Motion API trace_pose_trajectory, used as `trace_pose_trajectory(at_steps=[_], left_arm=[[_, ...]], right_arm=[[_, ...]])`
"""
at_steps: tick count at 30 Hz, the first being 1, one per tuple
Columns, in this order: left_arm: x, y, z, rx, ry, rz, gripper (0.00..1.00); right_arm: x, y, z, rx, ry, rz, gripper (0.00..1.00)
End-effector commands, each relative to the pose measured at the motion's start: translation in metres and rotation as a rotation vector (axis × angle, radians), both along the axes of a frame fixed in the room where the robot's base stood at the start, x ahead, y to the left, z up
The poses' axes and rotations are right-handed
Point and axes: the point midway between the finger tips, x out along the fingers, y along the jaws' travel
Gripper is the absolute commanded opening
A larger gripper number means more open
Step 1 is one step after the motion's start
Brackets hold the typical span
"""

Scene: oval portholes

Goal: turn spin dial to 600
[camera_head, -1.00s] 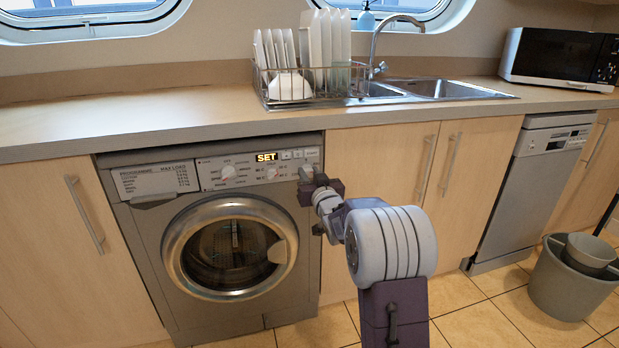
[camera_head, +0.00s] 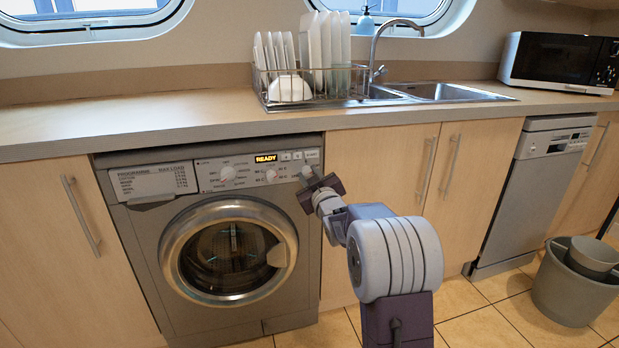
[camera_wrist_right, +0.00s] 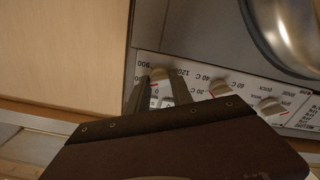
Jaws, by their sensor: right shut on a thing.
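The washing machine (camera_head: 142,219) stands under the counter, with its door shut and its display (camera_head: 265,158) reading READY. The spin dial (camera_head: 307,171) is the rightmost knob on its panel. In the right wrist view the dial (camera_wrist_right: 160,74) sits between my fingers, with 900 and 1200 printed beside it; the picture is turned over. My right gripper (camera_head: 314,180) is at the dial and shut on it, covering part of it and some of the scale. I cannot read which mark the pointer is at. My left gripper is not in view.
Two other knobs, the temperature dial (camera_head: 271,176) and programme dial (camera_head: 227,173), are left of the spin dial. A dish rack (camera_head: 310,99) with plates stands on the counter above. A grey bucket (camera_head: 572,300) is on the floor at right.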

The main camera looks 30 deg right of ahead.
Motion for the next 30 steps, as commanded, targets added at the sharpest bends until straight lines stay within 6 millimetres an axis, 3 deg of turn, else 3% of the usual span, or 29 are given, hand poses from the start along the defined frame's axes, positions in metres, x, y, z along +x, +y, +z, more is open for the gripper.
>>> trace_pose_trajectory(at_steps=[9, 10, 12, 23, 30], left_arm=[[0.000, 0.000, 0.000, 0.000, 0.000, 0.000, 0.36], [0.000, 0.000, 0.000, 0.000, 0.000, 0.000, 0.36], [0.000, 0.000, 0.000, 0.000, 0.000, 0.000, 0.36], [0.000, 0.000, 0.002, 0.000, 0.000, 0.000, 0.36], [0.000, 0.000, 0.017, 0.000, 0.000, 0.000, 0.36]], right_arm=[[0.000, 0.000, -0.001, -0.001, 0.002, 0.000, 0.00], [0.000, 0.000, -0.001, -0.001, 0.002, 0.000, 0.30], [0.000, 0.000, 0.000, 0.000, 0.001, 0.000, 0.49], [-0.003, 0.001, 0.001, 0.000, 0.001, 0.000, 0.49], [-0.040, 0.009, 0.003, 0.002, 0.002, -0.001, 0.49]])
